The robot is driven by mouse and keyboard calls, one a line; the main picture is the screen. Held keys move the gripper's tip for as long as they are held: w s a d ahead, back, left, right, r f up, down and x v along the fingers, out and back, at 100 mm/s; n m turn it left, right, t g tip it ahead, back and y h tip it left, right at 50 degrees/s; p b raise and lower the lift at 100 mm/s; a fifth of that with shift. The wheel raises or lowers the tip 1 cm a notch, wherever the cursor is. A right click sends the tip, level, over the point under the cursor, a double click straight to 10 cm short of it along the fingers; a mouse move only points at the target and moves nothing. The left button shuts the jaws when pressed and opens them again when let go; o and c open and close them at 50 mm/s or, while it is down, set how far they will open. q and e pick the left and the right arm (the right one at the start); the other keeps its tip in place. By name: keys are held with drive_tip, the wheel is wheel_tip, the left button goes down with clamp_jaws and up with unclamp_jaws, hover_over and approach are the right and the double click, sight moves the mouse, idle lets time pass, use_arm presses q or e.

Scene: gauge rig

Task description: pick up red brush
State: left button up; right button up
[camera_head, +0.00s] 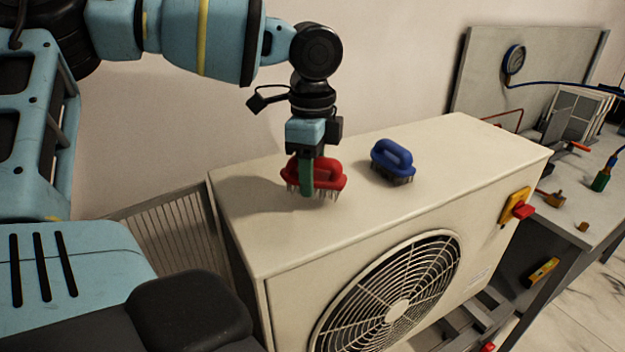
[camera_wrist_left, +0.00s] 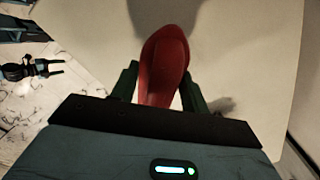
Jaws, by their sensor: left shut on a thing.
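The red brush (camera_head: 328,177) with dark bristles is on or just above the top of the cream fan unit (camera_head: 450,150), near its left end; I cannot tell whether the bristles touch. My left gripper (camera_head: 306,188) comes down from above and is shut on the red brush. In the left wrist view the red brush (camera_wrist_left: 166,62) lies between the two green fingers of my left gripper (camera_wrist_left: 160,85). The fingers hide part of the brush in the head view.
A blue brush (camera_head: 393,161) stands to the right on the same top. A yellow and red switch (camera_head: 515,206) is on the unit's right side. A bench (camera_head: 570,205) with a gauge panel (camera_head: 545,60) stands at right. The unit's top right is clear.

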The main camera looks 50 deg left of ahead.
use_arm(q)
wheel_tip(320, 180, up, 8)
drive_tip(key=shift+r, duration=0.1)
idle(0.5)
